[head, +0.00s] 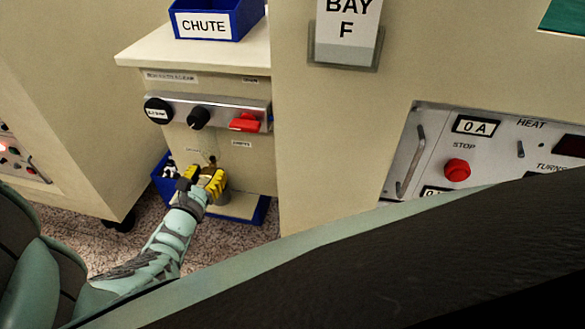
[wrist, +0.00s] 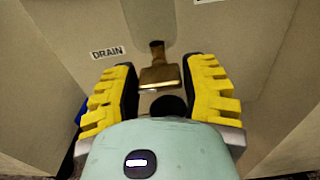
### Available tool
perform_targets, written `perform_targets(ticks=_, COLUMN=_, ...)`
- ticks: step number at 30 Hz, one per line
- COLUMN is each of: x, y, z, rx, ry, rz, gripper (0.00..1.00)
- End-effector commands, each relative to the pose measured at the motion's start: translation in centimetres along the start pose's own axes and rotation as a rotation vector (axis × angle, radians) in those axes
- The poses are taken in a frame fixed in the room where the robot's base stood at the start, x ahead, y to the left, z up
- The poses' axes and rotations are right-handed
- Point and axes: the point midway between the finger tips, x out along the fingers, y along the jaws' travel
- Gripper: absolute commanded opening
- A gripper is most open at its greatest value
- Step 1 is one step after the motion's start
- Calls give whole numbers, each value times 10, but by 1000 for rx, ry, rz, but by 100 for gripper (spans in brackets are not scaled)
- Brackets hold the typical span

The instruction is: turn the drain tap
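The drain tap (wrist: 158,76) is a brass fitting with a flat plate-like end, on the beige cabinet front beside a DRAIN label (wrist: 108,52). In the wrist view it stands between the two yellow-padded fingers of my gripper (wrist: 162,80). The fingers are spread, with a visible gap on each side of the tap, so my gripper is open and not clamped on it. In the head view my gripper (head: 203,181) is low at the cabinet front, below the control strip, and hides most of the tap.
Above is a metal strip (head: 228,111) with a black button, a black knob (head: 199,118) and a red switch (head: 244,123). A blue bin (head: 261,211) sits below on the speckled floor. A CHUTE bin (head: 240,24) stands on top. A panel (head: 432,150) is at right.

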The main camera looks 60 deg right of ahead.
Motion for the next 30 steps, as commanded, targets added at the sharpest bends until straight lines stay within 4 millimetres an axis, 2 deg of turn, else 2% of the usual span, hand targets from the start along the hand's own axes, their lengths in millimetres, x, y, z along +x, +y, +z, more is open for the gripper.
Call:
perform_targets(ticks=1, x=1, y=-1, z=1, rx=0, ry=-1, rz=-3, gripper=50)
perform_targets(ticks=8, x=0, y=0, z=-1, rx=-1, ry=3, rz=0, gripper=73)
perform_targets(ticks=20, x=-3, y=2, z=-1, rx=1, ry=3, rz=5, gripper=73)
perform_targets(ticks=30, x=-19, y=2, z=-1, rx=3, ry=0, rz=10, gripper=73)
